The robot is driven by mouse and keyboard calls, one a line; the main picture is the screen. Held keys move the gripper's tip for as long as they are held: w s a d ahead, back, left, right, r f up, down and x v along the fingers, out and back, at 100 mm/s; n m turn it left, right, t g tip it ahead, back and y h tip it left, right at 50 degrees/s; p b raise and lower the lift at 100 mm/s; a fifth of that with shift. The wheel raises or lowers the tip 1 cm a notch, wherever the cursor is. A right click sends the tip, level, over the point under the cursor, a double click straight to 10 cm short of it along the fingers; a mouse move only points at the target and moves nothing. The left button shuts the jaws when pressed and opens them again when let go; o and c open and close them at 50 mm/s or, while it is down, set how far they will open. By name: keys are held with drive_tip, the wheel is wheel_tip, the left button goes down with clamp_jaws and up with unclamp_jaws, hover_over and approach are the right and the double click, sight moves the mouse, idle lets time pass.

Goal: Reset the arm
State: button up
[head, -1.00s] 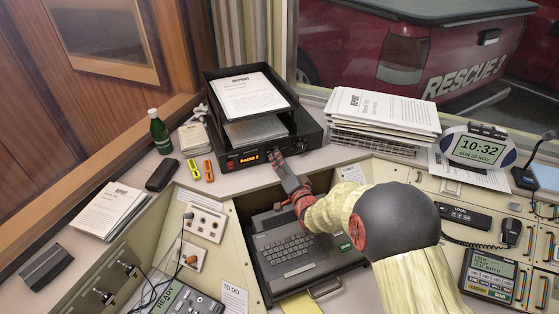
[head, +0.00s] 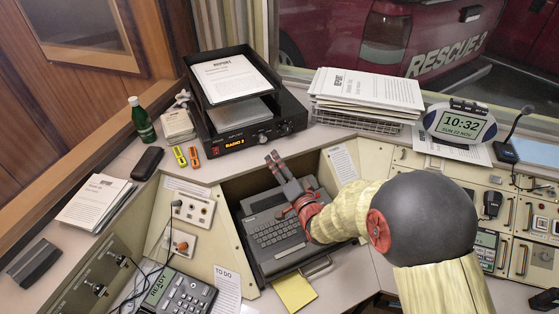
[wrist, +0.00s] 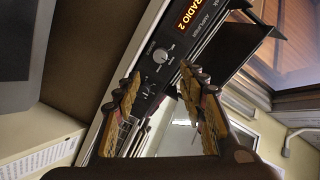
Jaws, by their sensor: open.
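My gripper (head: 276,160) is open and empty. In the head view it hangs over the far edge of the grey laptop-like keyboard unit (head: 277,238), below the front of the black radio amplifier. My arm comes in from the lower right and covers the right part of the keyboard unit. In the wrist view the two fingers of my gripper (wrist: 164,106) stand apart, with the amplifier (wrist: 160,75) and its lit "RADIO 2" display beyond them. Nothing shows between the fingers.
The black paper tray (head: 236,90) sits on the amplifier. A wire rack of papers (head: 367,100), a clock (head: 460,122) and a microphone (head: 508,150) stand to the right. A green bottle (head: 142,120) and two small highlighters (head: 187,156) stand left.

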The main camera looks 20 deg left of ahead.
drive_tip(key=w+d+r+h, duration=0.2)
drive_tip(key=d+r+h, duration=0.3)
drive_tip(key=d+r, duration=0.5)
drive_tip(key=s+d+r+n+g+h, duration=0.1)
drive_tip(key=s+d+h, duration=0.15)
drive_tip(key=d, duration=0.45)
drive_tip(key=s+d+r+g+h, duration=0.1)
drive_tip(key=s+d+r, duration=0.1)
drive_tip(key=s+d, duration=0.35)
drive_tip(key=s+d+g, duration=0.2)
drive_tip(key=s+d, duration=0.2)
drive_tip(key=s, duration=0.4)
drive_tip(key=s+d+n+g+h, duration=0.1)
drive_tip(key=s+d+g, duration=0.1)
drive_tip(key=s+d, duration=0.3)
drive_tip(key=s+d+n+g+h, duration=0.1)
drive_tip(key=s+d, duration=0.3)
drive_tip(key=s, duration=0.9)
drive_tip(key=shift+s+d+r+g, duration=0.2)
drive_tip(key=shift+d+r+g, duration=0.2)
drive_tip(key=shift+r+g, duration=0.1)
drive_tip(key=shift+o, duration=0.5)
drive_tip(key=shift+h, duration=0.25)
